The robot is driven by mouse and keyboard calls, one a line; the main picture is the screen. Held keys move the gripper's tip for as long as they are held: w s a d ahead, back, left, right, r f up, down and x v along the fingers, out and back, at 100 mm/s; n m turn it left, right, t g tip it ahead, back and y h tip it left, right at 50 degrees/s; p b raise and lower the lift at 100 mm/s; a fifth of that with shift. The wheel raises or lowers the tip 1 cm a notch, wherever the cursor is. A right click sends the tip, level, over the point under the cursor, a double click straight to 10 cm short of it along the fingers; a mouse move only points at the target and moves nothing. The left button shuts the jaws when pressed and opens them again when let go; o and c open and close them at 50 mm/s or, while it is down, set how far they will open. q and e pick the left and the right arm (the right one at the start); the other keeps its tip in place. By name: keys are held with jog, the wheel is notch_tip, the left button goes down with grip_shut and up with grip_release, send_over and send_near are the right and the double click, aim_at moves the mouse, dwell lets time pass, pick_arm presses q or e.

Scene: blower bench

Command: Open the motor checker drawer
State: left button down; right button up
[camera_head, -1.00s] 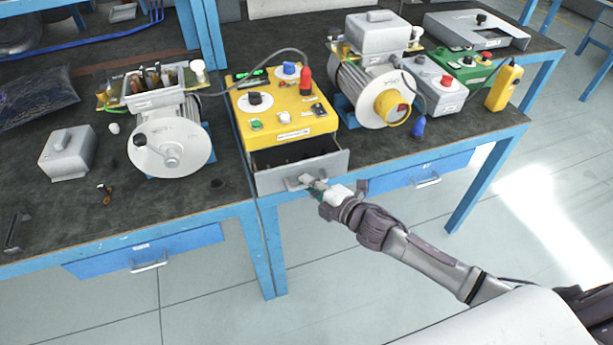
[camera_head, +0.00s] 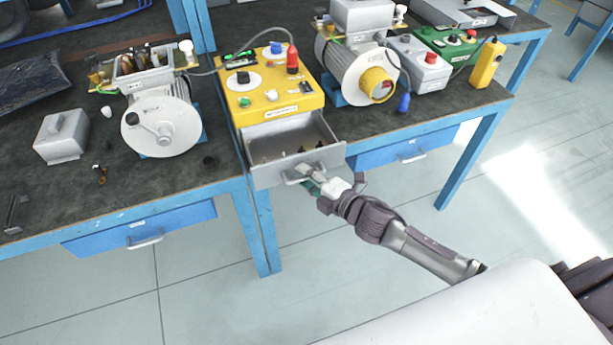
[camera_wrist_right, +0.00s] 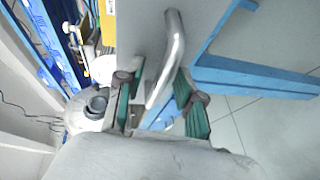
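The yellow motor checker (camera_head: 285,100) stands on the bench, its grey drawer (camera_head: 268,174) pulled out below and its inside showing from above. My right gripper (camera_head: 310,178) is at the drawer's front, at the handle (camera_head: 290,179). In the right wrist view the metal handle (camera_wrist_right: 173,45) runs between the two green-padded fingers of my right gripper (camera_wrist_right: 155,95). The fingers stand apart; the bar is near the right finger, with a gap on the left finger's side. Firm contact cannot be told. My left gripper is not in view.
A motor with a white disc (camera_head: 161,126) and a grey cover (camera_head: 62,136) stand left of the checker. A motor with a yellow cap (camera_head: 377,84) stands right. Blue bench drawers (camera_head: 140,228) hang below the top. The floor in front is clear.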

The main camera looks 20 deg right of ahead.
jog(key=v, duration=1.2)
dwell(0.3)
jog(key=s+d+f+m+g+h, duration=0.1)
jog(key=d+f+m+h, duration=0.2)
jog(key=f, duration=0.5)
jog(key=s+d+f+m+g+h, duration=0.15)
jog(key=d+f+m, duration=0.25)
jog(key=f, duration=0.5)
jog(key=s+d+f+m+g+h, duration=0.1)
jog(key=s+f+m+g, duration=0.15)
jog(key=s+f, duration=0.4)
jog(key=s+d+f+m+g+h, duration=0.1)
jog(key=s+f+m+g+h, duration=0.15)
jog(key=f, duration=0.65)
jog(key=s+a+f+m+g, duration=0.2)
jog(key=s+f, duration=0.3)
jog(key=s, duration=0.3)
jog(key=s+a+f+m+g, duration=0.2)
jog(key=s+a+f+m, duration=0.1)
jog(key=s, duration=0.5)
jog(key=s+a+f+m+g+y, duration=0.1)
jog(key=s+a+f+m+g, duration=0.1)
jog(key=s+f, duration=0.4)
jog(key=s+a, duration=0.1)
jog(key=s, duration=0.1)
jog(key=shift+s+f+m, duration=0.3)
jog(key=shift+s+f, duration=0.05)
